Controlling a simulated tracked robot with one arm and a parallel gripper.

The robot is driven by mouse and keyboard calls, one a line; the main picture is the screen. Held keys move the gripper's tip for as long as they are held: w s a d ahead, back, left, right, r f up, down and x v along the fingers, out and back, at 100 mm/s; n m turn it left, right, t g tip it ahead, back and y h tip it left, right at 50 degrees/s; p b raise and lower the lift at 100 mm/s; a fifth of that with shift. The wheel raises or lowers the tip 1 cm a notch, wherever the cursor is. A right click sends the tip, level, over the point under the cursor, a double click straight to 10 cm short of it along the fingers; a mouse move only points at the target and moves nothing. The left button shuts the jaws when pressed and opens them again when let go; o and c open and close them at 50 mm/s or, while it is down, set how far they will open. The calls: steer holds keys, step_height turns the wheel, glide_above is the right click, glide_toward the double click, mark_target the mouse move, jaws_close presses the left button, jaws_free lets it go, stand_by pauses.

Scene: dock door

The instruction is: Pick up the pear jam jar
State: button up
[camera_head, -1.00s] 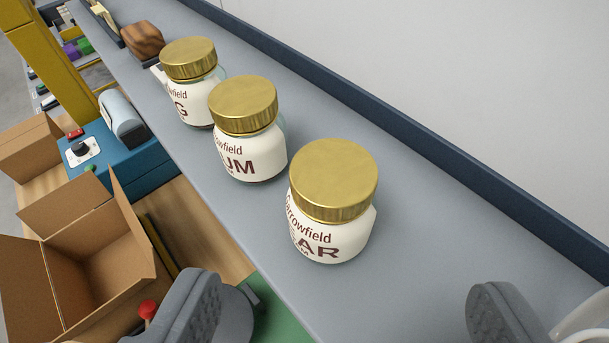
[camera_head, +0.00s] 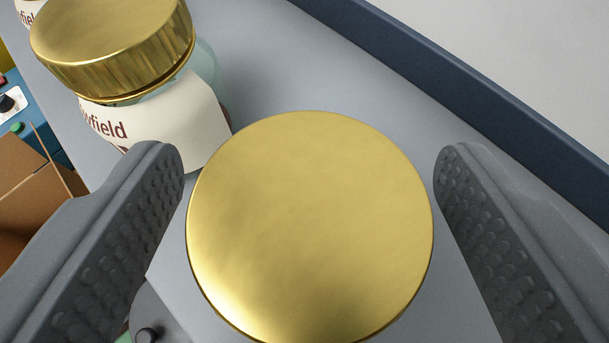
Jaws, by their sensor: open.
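The pear jam jar (camera_head: 310,228) shows only as a round gold lid seen from above, low in the middle of the view. Its label and glass are hidden under the lid. My gripper (camera_head: 309,175) is open, with one dark ridged finger to the left of the lid and one to the right. A gap shows between the lid and the right finger. The left finger is very close to the lid's left edge, and I cannot tell whether they touch.
The plum jam jar (camera_head: 155,125) stands close by at the upper left, just beyond the left finger. Part of another jar (camera_head: 29,12) shows at the top left corner. The grey shelf (camera_head: 290,70) has a dark blue back edge (camera_head: 470,110). A cardboard box (camera_head: 25,190) lies below left.

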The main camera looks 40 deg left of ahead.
steer(key=shift+x, duration=1.15)
steer(key=c, duration=1.3)
steer(key=shift+d+r, duration=0.1)
steer(key=shift+r, duration=0.05)
